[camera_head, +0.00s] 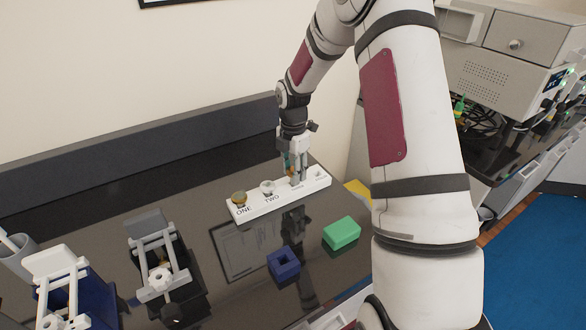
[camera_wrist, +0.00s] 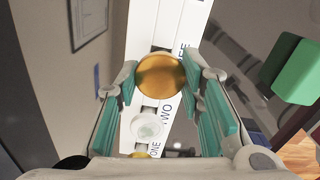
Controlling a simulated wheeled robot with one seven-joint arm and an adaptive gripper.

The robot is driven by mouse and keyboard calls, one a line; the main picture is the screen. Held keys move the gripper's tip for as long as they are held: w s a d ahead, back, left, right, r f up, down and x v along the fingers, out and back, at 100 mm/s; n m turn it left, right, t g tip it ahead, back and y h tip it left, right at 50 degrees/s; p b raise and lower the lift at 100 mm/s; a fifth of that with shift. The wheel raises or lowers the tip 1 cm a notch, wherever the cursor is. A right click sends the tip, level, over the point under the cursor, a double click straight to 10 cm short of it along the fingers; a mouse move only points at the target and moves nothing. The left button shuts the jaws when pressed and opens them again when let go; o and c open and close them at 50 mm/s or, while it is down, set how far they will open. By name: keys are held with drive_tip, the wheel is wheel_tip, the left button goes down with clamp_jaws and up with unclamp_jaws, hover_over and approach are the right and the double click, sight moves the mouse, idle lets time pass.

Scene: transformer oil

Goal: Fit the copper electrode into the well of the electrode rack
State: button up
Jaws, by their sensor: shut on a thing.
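The copper electrode (camera_wrist: 160,72) shows as a round orange-gold disc between the teal finger pads in the wrist view. My gripper (camera_wrist: 160,78) is shut on it. A gold piece (camera_head: 239,197) sits at ONE and a pale piece (camera_head: 267,186) at TWO; the pale piece also shows in the wrist view (camera_wrist: 147,127). I cannot tell whether the held electrode is inside a well. The rack's far right end has another position.
A green block (camera_head: 341,232) and a blue block with a square hole (camera_head: 284,263) lie in front of the rack on the black table. Two clamp-like fixtures (camera_head: 158,262) stand at the left. A grey box-shaped instrument (camera_head: 510,70) stands at the right.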

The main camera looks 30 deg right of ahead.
sight(293, 170)
drive_tip(key=shift+f, duration=0.8)
drive_tip(key=o, duration=1.3)
wheel_tip(293, 170, up, 11)
drive_tip(key=shift+f, duration=0.2)
drive_tip(key=shift+r, duration=0.7)
